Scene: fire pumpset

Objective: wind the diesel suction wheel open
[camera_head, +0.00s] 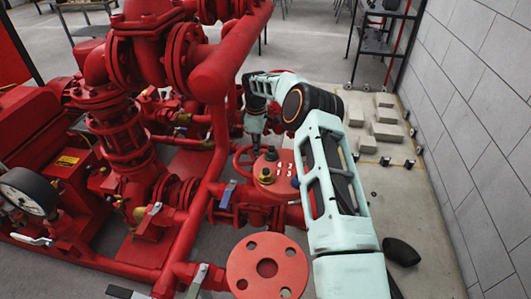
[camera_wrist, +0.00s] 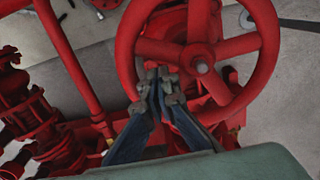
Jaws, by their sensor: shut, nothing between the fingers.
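A red spoked handwheel (camera_wrist: 202,50) fills the upper middle of the wrist view, with its hub and several spokes showing. I take it for the diesel suction wheel; no label shows. In the head view the red wheel (camera_head: 240,160) is partly hidden behind my arm and a red fitting. My gripper (camera_wrist: 158,84) is shut and empty, its dark fingertips overlapping the wheel's lower left part, left of the hub. Whether they touch the wheel or hover above it I cannot tell. In the head view my gripper (camera_head: 254,128) points down above the wheel.
Red pump pipework (camera_head: 205,215) crowds the left, with a pressure gauge (camera_head: 28,192) at the far left. A red flange (camera_head: 267,268) stands in front. A grey block wall (camera_head: 480,120) bounds the right, with pale blocks (camera_head: 385,115) on the floor beside it.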

